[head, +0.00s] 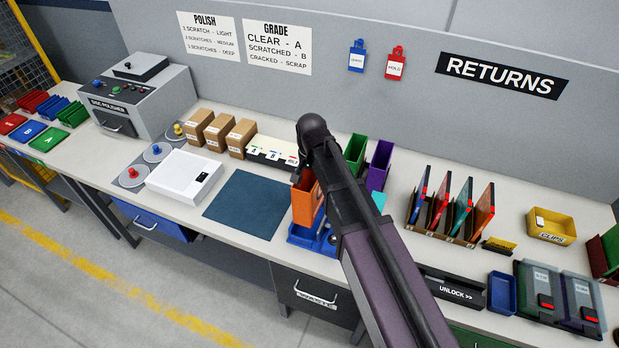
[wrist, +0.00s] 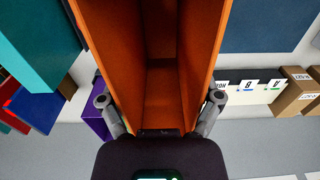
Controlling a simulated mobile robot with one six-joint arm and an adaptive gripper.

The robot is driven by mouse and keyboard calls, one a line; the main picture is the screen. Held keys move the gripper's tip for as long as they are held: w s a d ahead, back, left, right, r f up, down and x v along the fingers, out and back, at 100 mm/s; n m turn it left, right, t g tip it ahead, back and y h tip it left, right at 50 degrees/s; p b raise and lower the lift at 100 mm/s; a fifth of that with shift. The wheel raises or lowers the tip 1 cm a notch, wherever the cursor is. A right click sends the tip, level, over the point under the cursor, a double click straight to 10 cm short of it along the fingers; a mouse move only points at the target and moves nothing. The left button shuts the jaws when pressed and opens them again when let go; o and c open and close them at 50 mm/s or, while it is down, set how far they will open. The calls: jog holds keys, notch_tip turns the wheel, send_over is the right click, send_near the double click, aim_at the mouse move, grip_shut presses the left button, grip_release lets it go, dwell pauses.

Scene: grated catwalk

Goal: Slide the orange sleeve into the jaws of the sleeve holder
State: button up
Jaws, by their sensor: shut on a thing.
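The orange sleeve (head: 304,205) stands upright at the front of the bench, partly behind my arm. In the wrist view the sleeve (wrist: 160,62) fills the middle, and I look into its open, empty inside. My gripper (wrist: 160,105) has a finger on each side of the sleeve and is shut on it; in the head view my arm hides the fingers. The blue sleeve holder (head: 313,240) is directly below the sleeve in the head view. My arm covers part of it, and I cannot tell whether the sleeve's bottom is between its jaws or above them.
A dark blue mat (head: 247,204) lies left of the sleeve, with a white device (head: 184,177) beyond. Green (head: 355,154) and purple (head: 379,165) sleeves stand behind my arm. A rack of cases (head: 452,208) stands to the right. The mat is clear.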

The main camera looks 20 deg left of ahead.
jog(key=shift+f+b, duration=0.85)
jog(key=shift+f, duration=0.3)
jog(key=shift+f+b, duration=0.4)
dwell(0.6)
jog(key=shift+f+b, duration=3.1)
jog(key=shift+f, duration=0.05)
jog(key=o, duration=0.8)
jog(key=shift+c, duration=0.2)
notch_tip(320, 180, up, 8)
jog(key=p, duration=0.8)
